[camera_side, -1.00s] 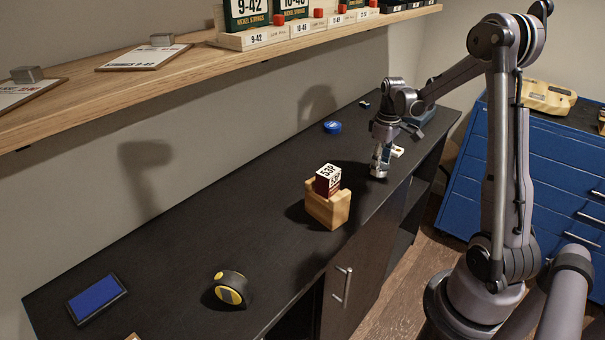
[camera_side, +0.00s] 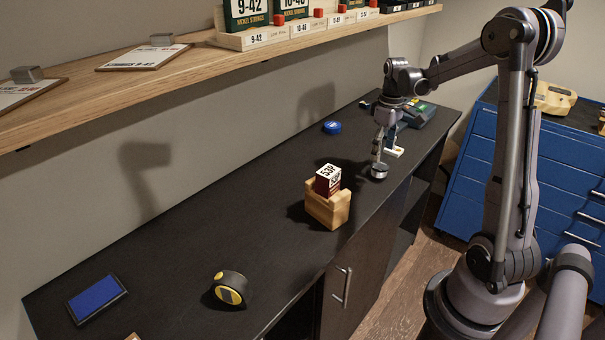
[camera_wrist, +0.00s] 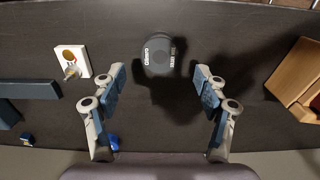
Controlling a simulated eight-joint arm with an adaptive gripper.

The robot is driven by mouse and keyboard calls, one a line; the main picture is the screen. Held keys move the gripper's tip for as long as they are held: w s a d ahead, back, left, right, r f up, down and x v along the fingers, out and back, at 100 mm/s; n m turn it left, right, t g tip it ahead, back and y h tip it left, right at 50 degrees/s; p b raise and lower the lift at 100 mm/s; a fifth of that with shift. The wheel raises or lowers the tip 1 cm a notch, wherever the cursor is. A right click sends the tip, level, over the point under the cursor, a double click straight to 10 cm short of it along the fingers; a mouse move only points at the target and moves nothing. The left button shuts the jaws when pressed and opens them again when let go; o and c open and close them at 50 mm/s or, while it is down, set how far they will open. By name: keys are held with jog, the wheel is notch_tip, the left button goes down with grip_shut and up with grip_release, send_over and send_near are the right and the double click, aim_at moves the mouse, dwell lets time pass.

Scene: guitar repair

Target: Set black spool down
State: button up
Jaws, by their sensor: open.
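The black spool (camera_side: 379,171) stands on the dark bench top, to the right of the wooden box. It also shows in the wrist view (camera_wrist: 159,56), with white lettering on its dark top. My gripper (camera_side: 381,152) is above the spool in the side view. In the wrist view my gripper (camera_wrist: 160,90) has its fingers spread wide, one to each side of the spool, with visible gaps. Nothing is between the fingertips in contact with them.
A wooden box (camera_side: 327,212) holding a dark red pack (camera_side: 327,180) stands left of the spool. A white plate with a small knob (camera_wrist: 72,65) lies beside it. A blue round tin (camera_side: 332,127), a tape measure (camera_side: 229,289) and a blue pad (camera_side: 96,298) lie farther off.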

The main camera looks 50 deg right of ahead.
aim_at(380, 166)
notch_tip(380, 166, up, 7)
jog(key=s+a+t, duration=0.2)
jog(key=a+t, duration=0.1)
jog(key=a, duration=1.2)
jog(key=s+a+f+t, duration=0.1)
jog(key=a+t, duration=0.3)
jog(key=a, duration=1.1)
jog(key=shift+s, duration=0.75)
jog(key=shift+f, duration=0.1)
